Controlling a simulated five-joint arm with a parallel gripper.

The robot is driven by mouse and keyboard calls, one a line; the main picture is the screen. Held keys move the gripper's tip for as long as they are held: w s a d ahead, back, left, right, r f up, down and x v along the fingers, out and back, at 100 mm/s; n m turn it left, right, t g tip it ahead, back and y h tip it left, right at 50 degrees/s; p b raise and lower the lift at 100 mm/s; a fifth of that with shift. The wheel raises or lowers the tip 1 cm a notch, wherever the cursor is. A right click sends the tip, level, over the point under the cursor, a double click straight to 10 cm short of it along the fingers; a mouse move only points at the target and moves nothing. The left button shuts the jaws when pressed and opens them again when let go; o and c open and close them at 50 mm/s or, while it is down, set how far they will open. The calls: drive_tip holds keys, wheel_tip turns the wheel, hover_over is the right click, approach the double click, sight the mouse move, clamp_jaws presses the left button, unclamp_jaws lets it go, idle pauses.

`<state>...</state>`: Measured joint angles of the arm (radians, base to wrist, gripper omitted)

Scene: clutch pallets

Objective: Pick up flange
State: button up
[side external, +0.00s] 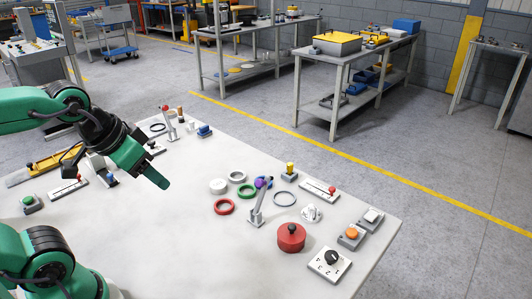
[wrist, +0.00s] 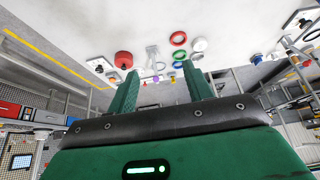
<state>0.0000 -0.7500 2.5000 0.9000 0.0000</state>
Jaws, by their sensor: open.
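No part is labelled as the flange. A thick white ring-shaped part (side external: 218,186) lies flat on the white table and is the likeliest match, though I cannot be sure. A white round part also shows in the wrist view (wrist: 199,44), beyond the fingertips. My gripper (side external: 158,180) hangs above the table, left of this part and apart from it. In the wrist view my gripper (wrist: 160,68) has its two green fingers spread with nothing held between them.
Near the white part lie a red ring (side external: 223,207), a green ring (side external: 246,190) and a grey lever (side external: 258,205). A red cylinder (side external: 291,238), a black-knob switch (side external: 330,264) and an orange button box (side external: 352,236) stand farther right. The table front is clear.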

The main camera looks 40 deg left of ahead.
drive_tip(key=o, duration=0.5)
drive_tip(key=shift+c, duration=0.2)
drive_tip(key=shift+w+r, duration=0.1)
